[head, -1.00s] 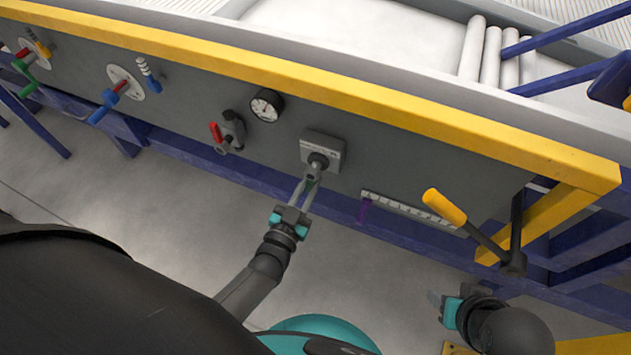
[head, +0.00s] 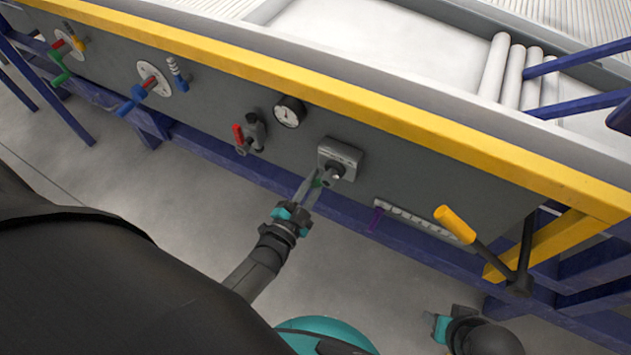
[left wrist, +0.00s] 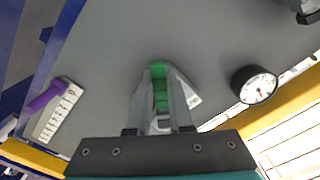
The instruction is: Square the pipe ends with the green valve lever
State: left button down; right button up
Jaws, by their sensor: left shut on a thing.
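The green valve lever (head: 318,183) is on a grey valve box (head: 341,153) on the panel front. It points left and slightly down from the box's round knob. My left gripper (head: 316,184) is shut on it. In the left wrist view the green lever (left wrist: 159,88) lies between the two fingers, which partly hide it and the valve box. White pipes (head: 512,75) lie side by side on the bed behind the yellow rail, their near ends by the rail. My right gripper (head: 432,322) is low at the right, away from the panel; its fingers are too small to judge.
A gauge (head: 290,111) and a red-handled valve (head: 239,136) are left of the box. A scale with a purple pointer (head: 376,218) and a yellow-handled lever (head: 455,222) are right. Green (head: 60,72) and blue cranks (head: 132,103) are farther left.

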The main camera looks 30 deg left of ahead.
dwell(0.3)
pick_arm(q)
jog(key=c, duration=0.8)
grip_release()
jog(key=shift+s, duration=0.25)
jog(key=s+p, duration=0.1)
jog(key=s, duration=0.4)
jog(key=s+p, duration=0.1)
jog(key=s, duration=0.4)
jog(key=s+p, duration=0.1)
jog(key=s, duration=0.3)
jog(key=shift+s+a, duration=0.35)
jog(key=shift+s, duration=0.05)
pick_arm(e)
notch_tip(320, 180, down, 6)
jog(key=s+g, duration=0.1)
jog(key=s, duration=0.1)
jog(key=shift+s+d, duration=0.2)
jog(key=shift+s, duration=0.05)
jog(key=shift+r, duration=0.1)
